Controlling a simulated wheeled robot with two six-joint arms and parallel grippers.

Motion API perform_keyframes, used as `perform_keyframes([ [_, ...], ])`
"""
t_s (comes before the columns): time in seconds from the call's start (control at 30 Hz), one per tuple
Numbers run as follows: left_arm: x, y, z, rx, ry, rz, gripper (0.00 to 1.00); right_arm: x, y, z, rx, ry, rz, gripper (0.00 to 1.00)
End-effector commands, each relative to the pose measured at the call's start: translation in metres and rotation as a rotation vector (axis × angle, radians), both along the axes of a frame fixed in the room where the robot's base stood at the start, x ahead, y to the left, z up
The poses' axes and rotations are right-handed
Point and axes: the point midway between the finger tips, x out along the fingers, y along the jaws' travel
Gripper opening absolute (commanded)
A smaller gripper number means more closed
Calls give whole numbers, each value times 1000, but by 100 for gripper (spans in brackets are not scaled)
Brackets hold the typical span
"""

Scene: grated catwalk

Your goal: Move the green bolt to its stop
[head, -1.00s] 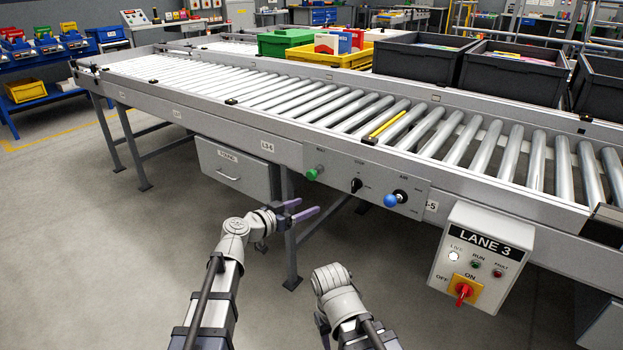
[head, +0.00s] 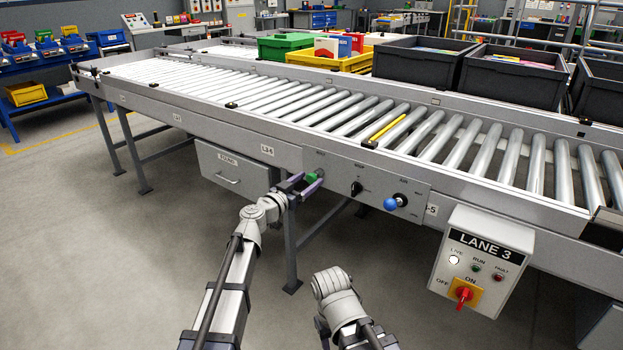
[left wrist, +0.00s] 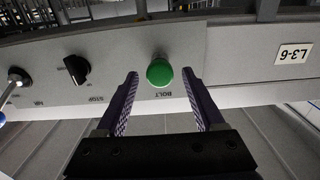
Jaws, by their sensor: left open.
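The green bolt (head: 311,177) is a round green knob on the conveyor's grey side panel, at the left end of a row of controls. It also shows in the left wrist view (left wrist: 160,72), with the word BOLT printed by it. My left gripper (head: 304,186) is open in front of the panel, its purple fingers on either side of the bolt. In the left wrist view its fingertips (left wrist: 160,74) flank the knob with a gap on each side. My right arm (head: 335,290) shows low in the head view; its gripper fingers are not visible.
A black rotary knob (head: 356,188) and a blue knob (head: 391,203) sit on the same panel to the right. A LANE 3 box (head: 482,260) with a red switch hangs further right. A drawer box (head: 236,172) and a table leg (head: 290,245) are near my left arm.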

Motion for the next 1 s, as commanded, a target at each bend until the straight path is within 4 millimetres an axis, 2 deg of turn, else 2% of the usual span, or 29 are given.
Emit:
perform_keyframes([
  [0.03,10,-5,0,0,0,-1,70,0,0,0,0,0,0,50],
  [0.13,17,-11,0,0,0,-1,70,0,0,0,0,0,0,50],
  [0.43,18,-13,0,0,0,0,70,0,0,0,0,0,0,50],
  [1.0,18,-13,0,0,0,0,6,0,0,0,0,0,0,50],
])
